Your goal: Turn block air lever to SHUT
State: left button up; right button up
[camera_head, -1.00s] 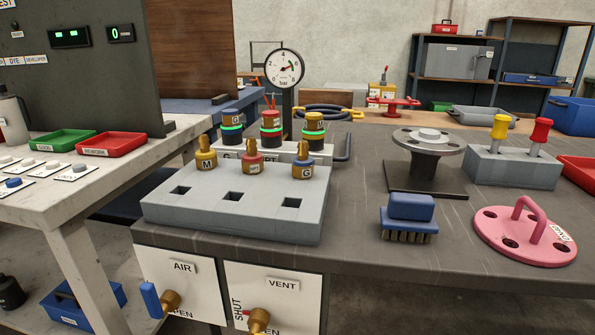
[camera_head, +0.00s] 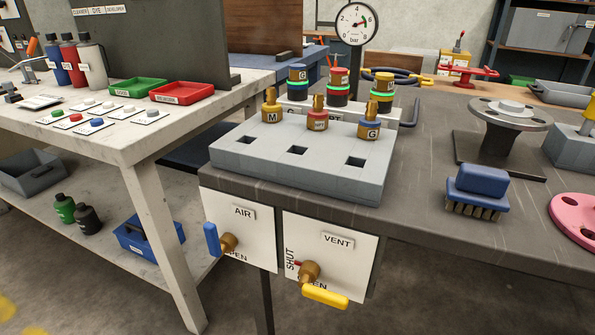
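The block air lever (camera_head: 212,240) is a blue handle on a brass valve (camera_head: 229,242) on the white AIR panel (camera_head: 257,223), on the front of the dark workbench. The blue handle stands upright, left of the valve body. The word OPEN shows partly below it; I see no SHUT word on this panel. To its right, the VENT panel (camera_head: 352,255) has a brass valve with a yellow handle (camera_head: 325,295) lying roughly level beside OPEN, with SHUT written upright at its left. Neither of my grippers is in view.
A grey block (camera_head: 300,165) with square holes and brass fittings sits above the panels. A pressure gauge (camera_head: 355,22) stands behind it. A blue brush (camera_head: 478,190) lies to the right. A white table (camera_head: 150,150) stands left, with a floor gap between.

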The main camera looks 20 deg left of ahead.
aim_at(227, 243)
jog(key=j, duration=0.4)
jog(key=i+j+u, duration=0.15)
jog(key=j, duration=0.6)
jog(key=i+j+u, duration=0.1)
jog(key=j, duration=0.25)
jog(key=i, duration=0.05)
